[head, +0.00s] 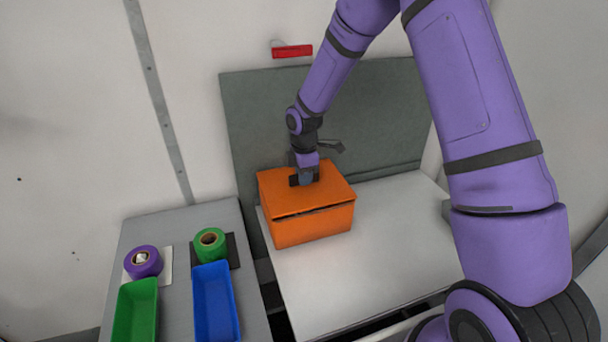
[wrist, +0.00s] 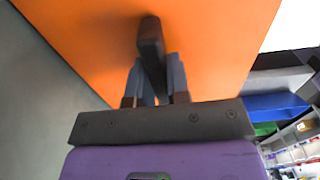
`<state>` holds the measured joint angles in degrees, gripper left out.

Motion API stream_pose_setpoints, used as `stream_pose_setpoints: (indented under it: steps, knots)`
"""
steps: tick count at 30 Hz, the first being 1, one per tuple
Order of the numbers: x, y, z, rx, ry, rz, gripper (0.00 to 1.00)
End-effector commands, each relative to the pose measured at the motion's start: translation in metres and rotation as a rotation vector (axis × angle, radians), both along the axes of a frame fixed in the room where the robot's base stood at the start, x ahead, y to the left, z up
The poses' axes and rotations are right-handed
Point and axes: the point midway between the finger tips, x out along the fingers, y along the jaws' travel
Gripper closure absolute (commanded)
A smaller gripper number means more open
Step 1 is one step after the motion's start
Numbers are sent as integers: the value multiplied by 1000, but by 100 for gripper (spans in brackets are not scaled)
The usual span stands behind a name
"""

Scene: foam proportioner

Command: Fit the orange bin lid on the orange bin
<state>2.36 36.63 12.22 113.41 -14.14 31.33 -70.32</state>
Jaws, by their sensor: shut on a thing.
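The orange bin (head: 312,226) stands on the white table towards its back left. The orange bin lid (head: 325,190) lies over the top of the bin, with a dark uneven gap showing between lid and bin along the front edge. The lid looks slightly tilted. My gripper (head: 306,178) is above the lid and shut on its dark handle (wrist: 151,40). In the wrist view the lid's orange top (wrist: 215,45) fills much of the picture, and my gripper's fingers (wrist: 156,85) close on the handle. The bin's inside is hidden.
The white table (head: 390,240) is clear to the right. A grey panel (head: 380,115) stands behind. On a grey side table at left are a green tray (head: 136,310), a blue tray (head: 214,305), a purple roll (head: 143,262) and a green roll (head: 210,243).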

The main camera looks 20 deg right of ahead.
Motion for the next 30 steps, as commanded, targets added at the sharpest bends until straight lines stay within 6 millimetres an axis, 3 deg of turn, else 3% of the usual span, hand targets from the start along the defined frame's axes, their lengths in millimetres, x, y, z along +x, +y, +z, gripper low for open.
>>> stream_pose_setpoints:
  steps: [11, 12, 15, 23, 30]
  knots:
    - [0, 0, -7, 0, -1, 0, 100]
    - [0, 0, -7, 0, 0, 0, 74]
    - [0, 0, -7, 0, 0, 0, 58]
    - [0, 0, -6, 0, 0, 0, 58]
    - [1, 0, 21, 1, -3, -1, 58]
